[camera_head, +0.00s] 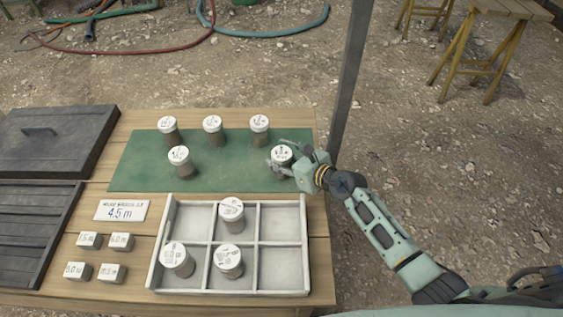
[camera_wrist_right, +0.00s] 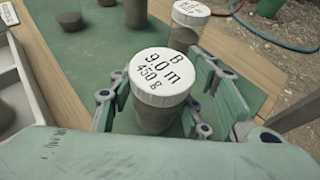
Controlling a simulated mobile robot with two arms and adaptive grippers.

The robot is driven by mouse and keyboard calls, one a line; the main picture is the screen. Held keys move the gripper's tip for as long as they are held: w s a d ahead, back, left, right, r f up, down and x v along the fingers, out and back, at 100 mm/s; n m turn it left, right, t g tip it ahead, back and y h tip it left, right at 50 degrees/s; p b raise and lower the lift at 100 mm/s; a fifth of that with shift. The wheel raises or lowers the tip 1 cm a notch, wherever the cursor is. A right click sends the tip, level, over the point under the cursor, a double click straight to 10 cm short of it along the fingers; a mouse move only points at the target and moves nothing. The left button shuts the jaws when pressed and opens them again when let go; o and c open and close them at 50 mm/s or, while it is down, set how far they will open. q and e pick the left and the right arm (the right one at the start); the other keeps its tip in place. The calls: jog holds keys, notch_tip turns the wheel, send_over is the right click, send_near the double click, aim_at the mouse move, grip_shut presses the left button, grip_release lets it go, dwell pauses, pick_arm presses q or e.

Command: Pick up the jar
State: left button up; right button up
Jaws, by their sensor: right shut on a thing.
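A jar with a white lid and grey-brown contents (camera_head: 282,156) stands at the right end of the green mat (camera_head: 230,181). My right gripper (camera_head: 281,168) is shut around this jar from the right. In the right wrist view the same jar (camera_wrist_right: 158,90) is between the gripper's fingers (camera_wrist_right: 158,108), its lid marked "B 9.0 m 450 g". The jar looks upright; whether its base touches the mat is hidden. Other similar jars stand on the mat, one at the back right (camera_head: 259,130) and one at the front left (camera_head: 180,161). My left gripper is not in view.
A white tray with compartments (camera_head: 303,215) holds three jars in front of the mat. A "4.5 m" card (camera_head: 121,210), small labelled blocks (camera_head: 121,241) and dark boxes (camera_head: 55,140) lie at left. A grey post (camera_head: 350,75) rises behind my right gripper.

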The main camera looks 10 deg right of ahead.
jog(key=c, duration=0.4)
jog(key=shift+r, duration=0.1)
jog(key=shift+c, duration=0.3)
jog(key=shift+r, duration=0.1)
